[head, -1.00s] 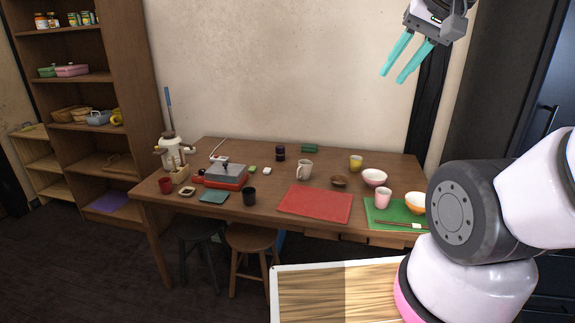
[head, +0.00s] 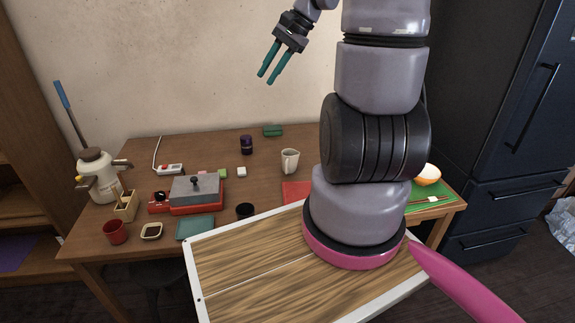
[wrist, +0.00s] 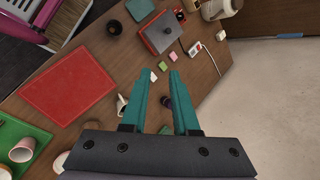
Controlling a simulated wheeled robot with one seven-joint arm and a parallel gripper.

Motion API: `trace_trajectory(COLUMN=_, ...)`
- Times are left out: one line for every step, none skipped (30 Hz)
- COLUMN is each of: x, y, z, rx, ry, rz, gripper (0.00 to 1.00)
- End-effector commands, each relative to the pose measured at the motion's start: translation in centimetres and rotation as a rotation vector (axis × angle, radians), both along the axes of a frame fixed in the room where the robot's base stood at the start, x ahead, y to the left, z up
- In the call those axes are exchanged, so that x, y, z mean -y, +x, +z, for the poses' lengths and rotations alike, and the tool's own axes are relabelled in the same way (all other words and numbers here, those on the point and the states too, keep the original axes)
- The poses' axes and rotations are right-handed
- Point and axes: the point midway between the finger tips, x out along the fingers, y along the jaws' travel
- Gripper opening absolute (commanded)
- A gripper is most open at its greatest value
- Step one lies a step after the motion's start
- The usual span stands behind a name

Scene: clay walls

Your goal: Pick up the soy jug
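A pale cream jug (head: 290,160) with a handle stands upright on the wooden table (head: 262,180), towards the back. I take it to be the soy jug, as no label can be read. In the wrist view the jug (wrist: 121,103) shows only in part beside the left finger. My gripper (head: 266,79) is high above the table, in front of the wall, apart from the jug. In the wrist view its teal fingers (wrist: 162,78) are spread with nothing held between them.
A dark purple jar (head: 246,145) stands left of the jug, with a small white block (head: 241,171) near it. A red-and-grey cooker (head: 195,192) and a white pot (head: 98,175) are farther left. My arm hides much of the table's right side, including most of the red mat (head: 295,191).

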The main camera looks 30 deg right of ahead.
Motion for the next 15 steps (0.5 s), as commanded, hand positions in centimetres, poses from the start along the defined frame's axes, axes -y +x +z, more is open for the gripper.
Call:
trace_trajectory(x=1.2, y=1.0, z=-2.1, rx=-0.046, ry=0.058, rz=-0.054, gripper=0.28)
trace_trajectory(x=1.8, y=1.5, z=-3.1, rx=-0.063, ry=0.090, rz=-0.083, gripper=0.28)
trace_trajectory(x=2.6, y=2.2, z=-4.6, rx=-0.088, ry=0.134, rz=-0.123, gripper=0.28)
trace_trajectory(x=3.2, y=2.7, z=-5.6, rx=-0.104, ry=0.167, rz=-0.154, gripper=0.28)
trace_trajectory(x=3.8, y=3.2, z=-6.7, rx=-0.121, ry=0.202, rz=-0.185, gripper=0.28)
trace_trajectory(x=4.6, y=3.7, z=-8.2, rx=-0.143, ry=0.247, rz=-0.228, gripper=0.28)
trace_trajectory(x=5.3, y=4.1, z=-9.4, rx=-0.157, ry=0.280, rz=-0.261, gripper=0.28)
trace_trajectory(x=5.9, y=4.4, z=-10.6, rx=-0.171, ry=0.313, rz=-0.293, gripper=0.28)
trace_trajectory(x=6.8, y=4.8, z=-12.2, rx=-0.190, ry=0.358, rz=-0.339, gripper=0.28)
trace_trajectory(x=7.4, y=5.1, z=-13.5, rx=-0.202, ry=0.391, rz=-0.374, gripper=0.28)
trace_trajectory(x=8.1, y=5.3, z=-14.7, rx=-0.214, ry=0.425, rz=-0.409, gripper=0.28)
trace_trajectory(x=8.9, y=5.5, z=-16.4, rx=-0.230, ry=0.469, rz=-0.457, gripper=0.28)
trace_trajectory(x=9.6, y=5.6, z=-17.7, rx=-0.240, ry=0.503, rz=-0.495, gripper=0.28)
trace_trajectory(x=10.3, y=5.7, z=-19.0, rx=-0.249, ry=0.536, rz=-0.530, gripper=0.28)
trace_trajectory(x=11.1, y=5.7, z=-20.8, rx=-0.263, ry=0.582, rz=-0.582, gripper=0.28)
